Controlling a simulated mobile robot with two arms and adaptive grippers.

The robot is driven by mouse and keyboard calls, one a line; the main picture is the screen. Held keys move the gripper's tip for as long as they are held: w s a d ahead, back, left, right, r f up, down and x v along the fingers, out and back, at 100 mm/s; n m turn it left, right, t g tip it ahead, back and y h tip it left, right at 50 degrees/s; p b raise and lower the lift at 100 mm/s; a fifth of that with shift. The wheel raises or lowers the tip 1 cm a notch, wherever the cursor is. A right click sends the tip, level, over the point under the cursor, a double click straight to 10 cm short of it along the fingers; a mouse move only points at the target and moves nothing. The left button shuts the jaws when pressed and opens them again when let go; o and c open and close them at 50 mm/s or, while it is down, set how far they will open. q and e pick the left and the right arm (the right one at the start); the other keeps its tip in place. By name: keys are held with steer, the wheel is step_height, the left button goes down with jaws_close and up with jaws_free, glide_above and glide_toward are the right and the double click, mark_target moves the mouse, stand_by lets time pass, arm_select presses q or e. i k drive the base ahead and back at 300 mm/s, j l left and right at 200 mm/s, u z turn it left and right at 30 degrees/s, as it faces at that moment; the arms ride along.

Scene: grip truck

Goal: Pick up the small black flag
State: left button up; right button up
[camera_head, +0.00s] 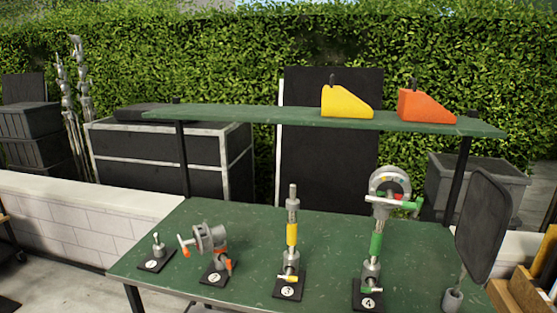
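A black flat panel with rounded corners (484,225), which looks like the small black flag, stands at the right end of the green table. Its thin rod goes down into a short grey cylinder (452,300) near the table's front right. The panel is tilted and seen at an angle. Neither of my grippers is in view.
The green table (330,228) holds several grip heads on numbered black bases. A raised green shelf (240,116) carries a yellow wedge (346,103) and an orange wedge (426,107). A large black panel (330,165) stands behind. Wooden boxes (525,294) stand at the lower right.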

mark_target(486, 214)
steer(key=z, duration=1.25)
